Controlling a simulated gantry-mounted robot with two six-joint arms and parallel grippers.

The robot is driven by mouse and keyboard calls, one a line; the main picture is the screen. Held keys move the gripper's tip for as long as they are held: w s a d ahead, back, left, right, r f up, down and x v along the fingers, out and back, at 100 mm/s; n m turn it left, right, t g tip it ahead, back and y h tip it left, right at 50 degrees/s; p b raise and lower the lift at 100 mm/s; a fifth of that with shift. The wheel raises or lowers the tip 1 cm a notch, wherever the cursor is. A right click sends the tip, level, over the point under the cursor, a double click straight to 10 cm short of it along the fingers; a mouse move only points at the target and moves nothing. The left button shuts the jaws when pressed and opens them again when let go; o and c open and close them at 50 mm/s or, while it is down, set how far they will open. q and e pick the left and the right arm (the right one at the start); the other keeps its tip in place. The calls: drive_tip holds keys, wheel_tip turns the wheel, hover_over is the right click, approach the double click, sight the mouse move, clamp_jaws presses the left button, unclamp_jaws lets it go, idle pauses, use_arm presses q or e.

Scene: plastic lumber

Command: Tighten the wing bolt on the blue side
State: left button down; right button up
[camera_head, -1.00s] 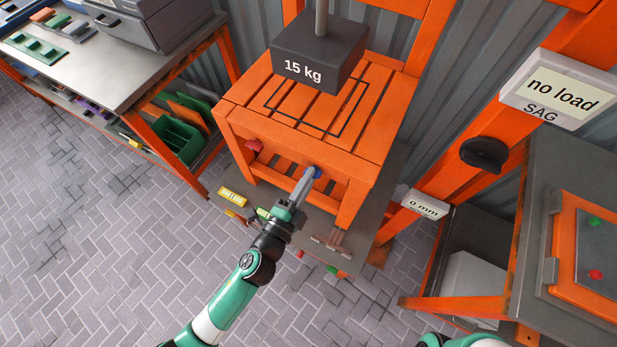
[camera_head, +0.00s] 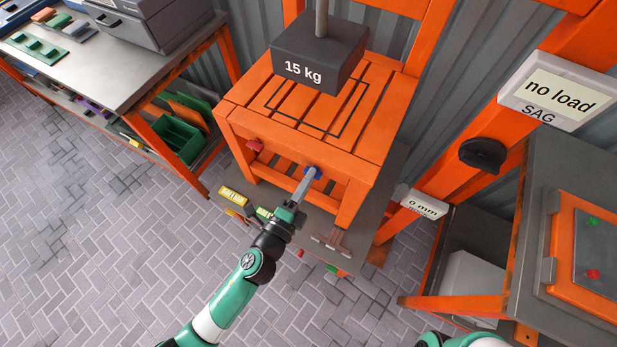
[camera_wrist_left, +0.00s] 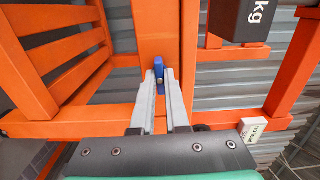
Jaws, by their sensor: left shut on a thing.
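The blue wing bolt (camera_head: 314,172) sits on the front rail of the orange slatted bench (camera_head: 345,166). My left gripper (camera_head: 311,173) reaches it from the front, with its fingertips at the bolt. In the left wrist view the gripper (camera_wrist_left: 160,78) is shut on the blue wing bolt (camera_wrist_left: 159,69), whose wing stands roughly upright between the two grey fingers. A red wing bolt (camera_head: 254,145) sits on the same rail further left. Of my right arm only a piece shows at the bottom edge; its gripper is out of view.
A dark 15 kg weight (camera_head: 318,58) hangs over the bench top. A sag display (camera_head: 548,94) reads "no load", and a smaller display (camera_head: 424,203) reads "0 mm". A workbench (camera_head: 105,70) stands at left. An orange-framed station (camera_head: 570,210) stands at right.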

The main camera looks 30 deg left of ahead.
use_arm(q)
drive_tip(key=c, duration=0.9)
unclamp_jaws()
drive_tip(key=s+b, duration=0.1)
drive_tip(key=s, duration=0.5)
drive_tip(key=s+b, duration=0.1)
drive_tip(key=s, duration=0.4)
drive_tip(key=shift+s+a, duration=0.2)
drive_tip(key=shift+s, duration=0.15)
